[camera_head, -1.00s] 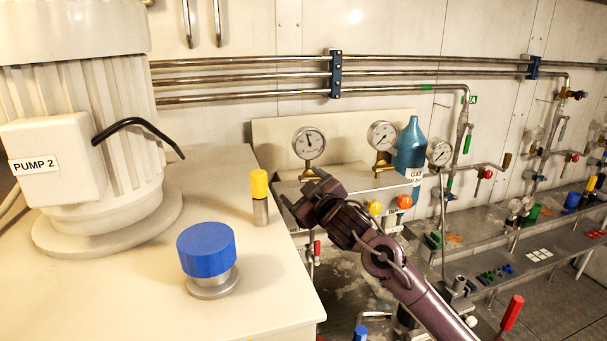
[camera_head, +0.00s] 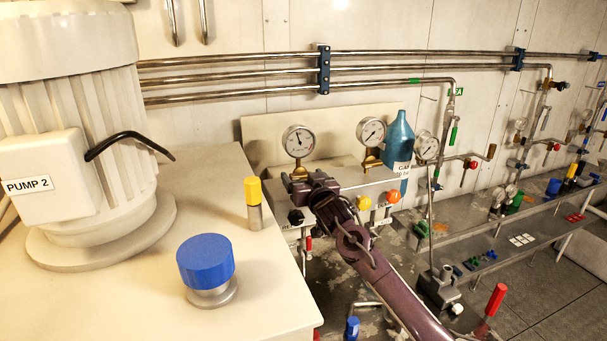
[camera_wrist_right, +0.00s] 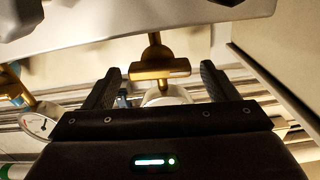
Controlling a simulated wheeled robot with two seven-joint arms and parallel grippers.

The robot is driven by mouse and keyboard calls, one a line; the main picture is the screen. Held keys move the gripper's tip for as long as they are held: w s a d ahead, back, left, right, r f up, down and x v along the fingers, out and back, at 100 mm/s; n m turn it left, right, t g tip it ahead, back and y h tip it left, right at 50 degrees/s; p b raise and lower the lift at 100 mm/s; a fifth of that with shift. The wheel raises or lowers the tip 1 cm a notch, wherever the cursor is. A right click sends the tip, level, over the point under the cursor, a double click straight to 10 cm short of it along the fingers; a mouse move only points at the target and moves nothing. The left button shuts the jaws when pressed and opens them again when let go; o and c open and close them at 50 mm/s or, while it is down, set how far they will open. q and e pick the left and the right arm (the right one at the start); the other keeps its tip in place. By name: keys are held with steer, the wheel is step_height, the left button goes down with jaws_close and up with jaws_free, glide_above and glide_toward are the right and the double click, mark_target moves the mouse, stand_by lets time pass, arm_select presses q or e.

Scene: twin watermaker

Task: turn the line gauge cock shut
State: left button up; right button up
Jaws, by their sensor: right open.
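A round white gauge (camera_head: 298,140) stands on a brass cock (camera_head: 298,172) at the left of the panel. In the right wrist view the brass cock (camera_wrist_right: 158,50) has a flat bar handle (camera_wrist_right: 160,71) lying crosswise. My right gripper (camera_head: 297,185) is at the foot of this gauge, partly covering the cock in the head view. In the right wrist view its two black fingers (camera_wrist_right: 159,78) are open, one on each side of the handle, with a gap on both sides. The gauge face is mostly hidden behind the gripper body there. My left gripper is not in view.
A second gauge (camera_head: 371,131) on a brass cock and a teal bottle (camera_head: 398,139) stand to the right. Yellow (camera_head: 363,202) and orange (camera_head: 394,196) knobs sit on the panel front. A yellow-topped post (camera_head: 253,203) and blue cap (camera_head: 206,261) stand on the cream cabinet at left.

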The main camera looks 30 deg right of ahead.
steer(key=shift+w, duration=0.1)
steer(key=c, duration=1)
steer(key=shift+n, duration=0.4)
steer(key=o, duration=1)
